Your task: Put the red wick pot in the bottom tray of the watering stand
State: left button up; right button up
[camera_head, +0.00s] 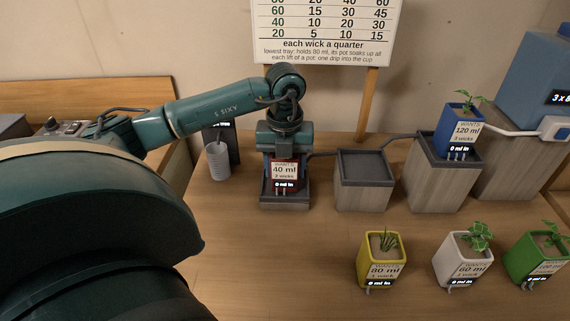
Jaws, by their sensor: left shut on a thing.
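The red wick pot (284,172) is at the lowest, leftmost tray (285,203) of the watering stand. Its front label reads 40 ml, 2 wicks, and its display reads 0 ml in. My left gripper (284,155) points down from above and is shut on the pot. The gripper hides the pot's top and plant. The pot looks upright, its lower end at the tray's rim; I cannot tell whether it rests on the tray floor.
The middle tray (363,158) is empty. A blue pot (457,131) stands in the higher right tray (438,185). Yellow (380,262), white (461,262) and green (538,262) pots stand in front. A cup (218,161) is left of the stand. A sign (325,32) stands behind.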

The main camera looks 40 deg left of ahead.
pick_arm(q)
jog(key=shift+f, duration=0.1)
jog(key=o, duration=1.1)
notch_tip(320, 180, up, 12)
jog(key=shift+r+p, duration=0.2)
jog(key=shift+p, duration=0.15)
jog(key=shift+f, duration=0.1)
